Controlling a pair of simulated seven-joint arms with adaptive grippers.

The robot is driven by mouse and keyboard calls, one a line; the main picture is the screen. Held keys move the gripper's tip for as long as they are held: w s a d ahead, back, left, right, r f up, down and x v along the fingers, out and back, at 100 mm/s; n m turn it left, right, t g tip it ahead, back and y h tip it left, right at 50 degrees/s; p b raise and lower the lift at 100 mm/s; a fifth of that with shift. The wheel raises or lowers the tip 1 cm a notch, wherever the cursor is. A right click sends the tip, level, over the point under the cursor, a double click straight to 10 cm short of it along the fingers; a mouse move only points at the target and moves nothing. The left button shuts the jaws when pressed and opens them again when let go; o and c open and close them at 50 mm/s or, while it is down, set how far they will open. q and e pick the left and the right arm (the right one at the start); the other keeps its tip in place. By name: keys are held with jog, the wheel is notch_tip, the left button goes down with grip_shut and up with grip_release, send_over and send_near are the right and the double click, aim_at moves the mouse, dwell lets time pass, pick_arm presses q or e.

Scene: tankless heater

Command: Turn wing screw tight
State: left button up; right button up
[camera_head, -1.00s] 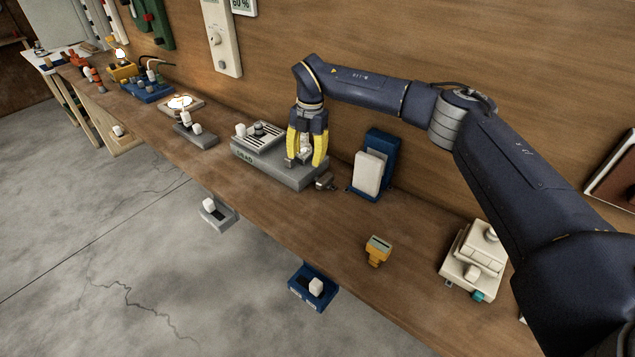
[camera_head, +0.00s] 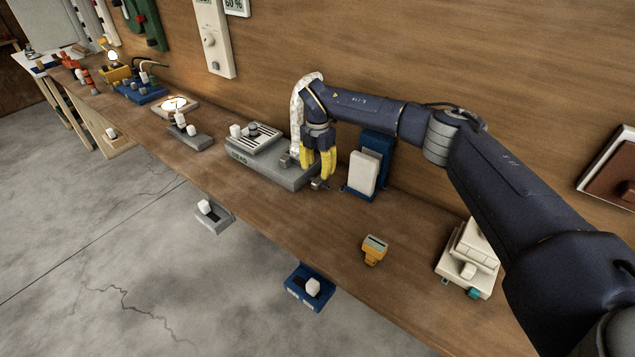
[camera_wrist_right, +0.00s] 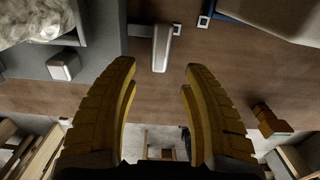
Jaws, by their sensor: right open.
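The grey heater box (camera_head: 258,163) with a green display sits on the wooden bench. A small metal piece that looks like the wing screw (camera_head: 319,184) sticks out at its right end. It shows in the right wrist view as a pale upright bar (camera_wrist_right: 161,48) on a dark bracket, beyond and between the fingertips. My right gripper (camera_head: 318,176) has yellow fingers pointing down, just above and beside that end. In the wrist view my right gripper (camera_wrist_right: 158,65) is open, with nothing between its fingers. My left gripper is not in view.
A white crinkled column (camera_head: 296,120) rises from the heater box, close beside my right gripper. A blue stand with a white block (camera_head: 362,174) is close on the right. A yellow device (camera_head: 374,250) lies nearer the front edge. Bare bench lies between them.

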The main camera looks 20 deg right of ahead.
aim_at(317, 180)
jog(key=shift+f, duration=3.15)
jog(key=shift+c, duration=0.5)
grip_shut()
